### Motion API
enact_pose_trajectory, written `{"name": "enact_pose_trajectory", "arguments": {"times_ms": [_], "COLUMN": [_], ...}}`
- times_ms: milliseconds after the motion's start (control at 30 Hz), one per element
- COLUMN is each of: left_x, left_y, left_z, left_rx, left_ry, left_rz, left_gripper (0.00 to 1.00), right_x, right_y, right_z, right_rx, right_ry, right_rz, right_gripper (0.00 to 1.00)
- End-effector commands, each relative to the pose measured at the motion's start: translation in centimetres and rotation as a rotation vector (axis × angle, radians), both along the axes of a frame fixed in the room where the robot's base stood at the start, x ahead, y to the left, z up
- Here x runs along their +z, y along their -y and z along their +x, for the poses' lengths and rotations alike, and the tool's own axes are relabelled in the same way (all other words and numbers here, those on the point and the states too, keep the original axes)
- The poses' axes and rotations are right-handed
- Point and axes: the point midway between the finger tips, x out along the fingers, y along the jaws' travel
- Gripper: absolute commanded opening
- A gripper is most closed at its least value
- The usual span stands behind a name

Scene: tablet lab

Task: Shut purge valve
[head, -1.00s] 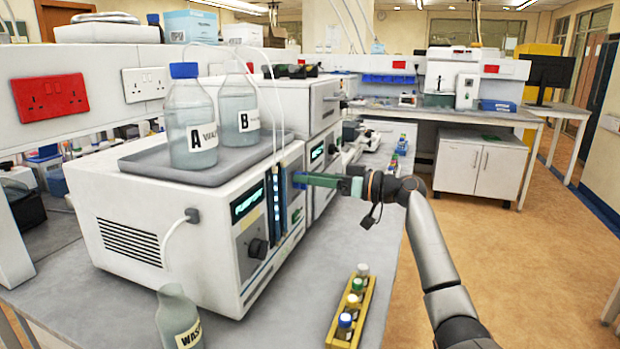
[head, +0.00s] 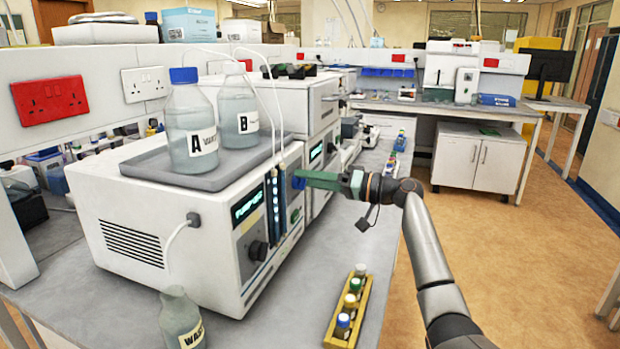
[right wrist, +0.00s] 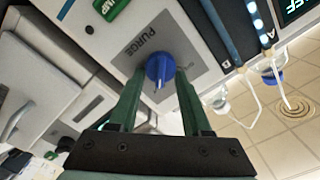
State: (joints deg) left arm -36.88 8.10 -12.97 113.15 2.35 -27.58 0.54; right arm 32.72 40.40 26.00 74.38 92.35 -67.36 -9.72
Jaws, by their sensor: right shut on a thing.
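The purge valve is a round blue knob (right wrist: 161,68) on a grey panel marked PURGE (right wrist: 150,35) in the right wrist view. In the head view the blue knob (head: 297,183) shows only partly at the front of the white pump unit. My right gripper (right wrist: 160,82) has its two green fingers on either side of the knob and is shut on it. In the head view the right gripper (head: 312,178) reaches in from the right, level with the panel. My left gripper is not in view.
Bottles A (head: 192,125) and B (head: 239,112) stand in a grey tray (head: 205,182) on the pump unit, with thin tubes running down its front. A waste bottle (head: 182,318) and a yellow vial rack (head: 347,315) stand on the bench in front.

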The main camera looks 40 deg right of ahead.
Motion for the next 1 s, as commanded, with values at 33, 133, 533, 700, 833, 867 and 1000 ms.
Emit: {"name": "enact_pose_trajectory", "arguments": {"times_ms": [33, 133, 533, 700, 833, 867, 1000], "left_x": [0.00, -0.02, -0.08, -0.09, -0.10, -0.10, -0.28], "left_y": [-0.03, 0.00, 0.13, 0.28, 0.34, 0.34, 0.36], "left_z": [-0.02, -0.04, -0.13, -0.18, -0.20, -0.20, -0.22], "left_rx": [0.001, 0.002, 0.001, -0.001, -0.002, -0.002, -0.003], "left_ry": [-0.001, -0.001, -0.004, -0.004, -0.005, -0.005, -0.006], "left_rz": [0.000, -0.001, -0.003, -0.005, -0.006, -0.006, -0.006], "left_gripper": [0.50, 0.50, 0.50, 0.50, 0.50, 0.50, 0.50], "right_x": [0.08, 0.07, 0.07, 0.04, 0.04, 0.03, -0.06], "right_y": [0.08, 0.08, 0.07, 0.05, 0.04, 0.04, 0.36], "right_z": [-0.01, 0.00, -0.01, -0.01, 0.00, -0.01, -0.52], "right_rx": [-0.002, -0.002, -0.002, -0.001, -0.001, -0.001, -0.002], "right_ry": [0.000, -0.001, -0.001, -0.002, -0.002, -0.002, -0.002], "right_rz": [0.005, 0.007, 0.006, 0.006, 0.005, 0.005, 0.005], "right_gripper": [0.00, 0.00, 0.63, 0.77, 0.77, 0.77, 0.77]}}
